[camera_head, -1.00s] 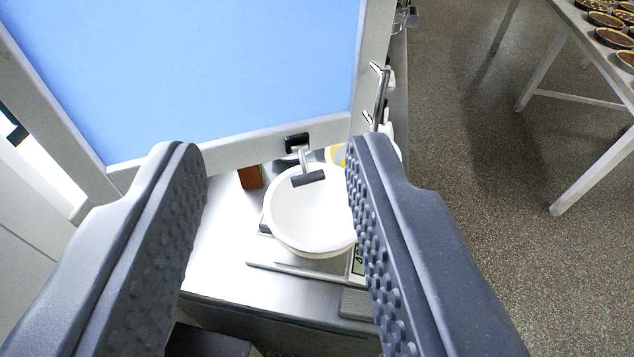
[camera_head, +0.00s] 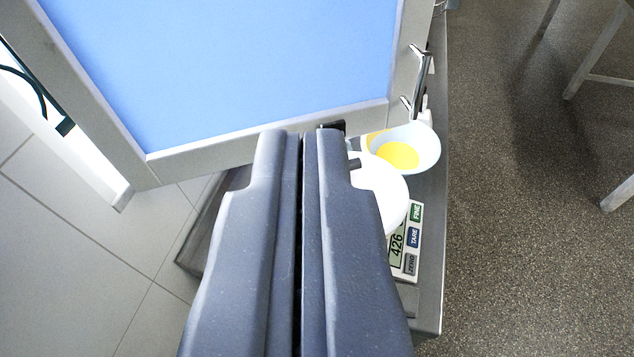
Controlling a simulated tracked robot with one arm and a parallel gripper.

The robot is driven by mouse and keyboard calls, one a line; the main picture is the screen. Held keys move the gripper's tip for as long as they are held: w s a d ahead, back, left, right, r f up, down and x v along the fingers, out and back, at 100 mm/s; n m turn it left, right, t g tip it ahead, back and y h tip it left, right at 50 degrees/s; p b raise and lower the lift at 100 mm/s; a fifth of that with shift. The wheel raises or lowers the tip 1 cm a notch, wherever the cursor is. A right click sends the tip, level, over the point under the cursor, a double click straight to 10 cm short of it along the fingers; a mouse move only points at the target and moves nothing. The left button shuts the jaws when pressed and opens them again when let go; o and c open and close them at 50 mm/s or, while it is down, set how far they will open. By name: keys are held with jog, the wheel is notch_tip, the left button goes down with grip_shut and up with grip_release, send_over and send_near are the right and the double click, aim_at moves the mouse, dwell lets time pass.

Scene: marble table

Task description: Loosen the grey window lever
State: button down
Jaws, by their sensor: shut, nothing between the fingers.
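The window is a blue pane (camera_head: 230,65) in a light grey frame (camera_head: 270,143). At its lower edge, the dark mount (camera_head: 333,127) of the grey lever peeks out just behind my gripper's tips. The rest of the lever is mostly hidden behind my right finger, so I cannot tell its angle or whether I touch it. My gripper (camera_head: 300,137) is shut and empty, its two dark grey fingers pressed nearly together over the lower frame edge.
A metal bar handle (camera_head: 420,85) is on the frame's right side.

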jog(key=w+a+f+m+g+y+b, duration=0.1)
jog(key=w+a+f+m+y+b, duration=0.1)
jog(key=w+f+m+y, duration=0.45)
jog(key=w+a+f+m+y+b, duration=0.2)
jog(key=w+a+f+m+y, duration=0.15)
jog(key=f, duration=0.65)
jog(key=w+d+f+m+t+h+b, duration=0.1)
jog(key=w+d+f+m+h, duration=0.1)
jog(key=f+m, duration=0.5)
jog(key=w+d+f+m+t+h+b, duration=0.1)
jog(key=w+d+f+m+h+b, duration=0.1)
jog(key=w+d+f+m, duration=0.3)
jog(key=w+d+f+m+t+h+b, duration=0.1)
jog(key=w+d+f+m, duration=0.3)
jog(key=f+m, duration=0.6)
notch_tip(320, 180, down, 2)
jog(key=shift+w+h, duration=0.2)
jog(key=shift+h, duration=0.2)
jog(key=x, duration=1)
